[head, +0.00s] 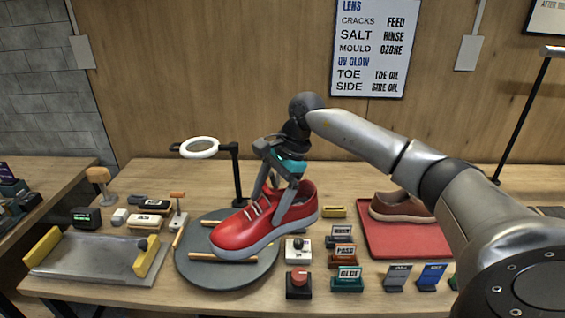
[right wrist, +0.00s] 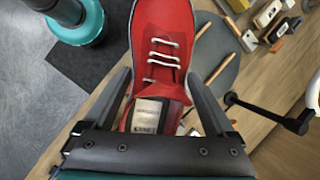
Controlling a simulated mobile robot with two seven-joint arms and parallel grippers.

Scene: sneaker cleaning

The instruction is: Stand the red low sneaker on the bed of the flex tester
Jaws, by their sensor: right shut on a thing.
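The red low sneaker (head: 240,230), with white laces and a pale grey sole, is in my right gripper (head: 281,210). The fingers grip its two sides near the ankle opening, and its toe points left and toward me. It appears held above the round grey turntable (head: 205,275); the exact gap is hard to tell. In the right wrist view, the sneaker (right wrist: 163,50) lies between both fingers (right wrist: 160,95). The flex tester's grey metal bed (head: 90,262), with yellow bars at both ends, is at the table's left front, empty in its middle. My left gripper is out of view.
A ring lamp (head: 199,148) stands behind the turntable. Small tools and a brush (head: 178,218) sit between it and the flex tester. Labelled blocks, including a green one (head: 347,280), and a red button box (head: 299,283) are at right. A brown shoe rests on a red tray (head: 385,242).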

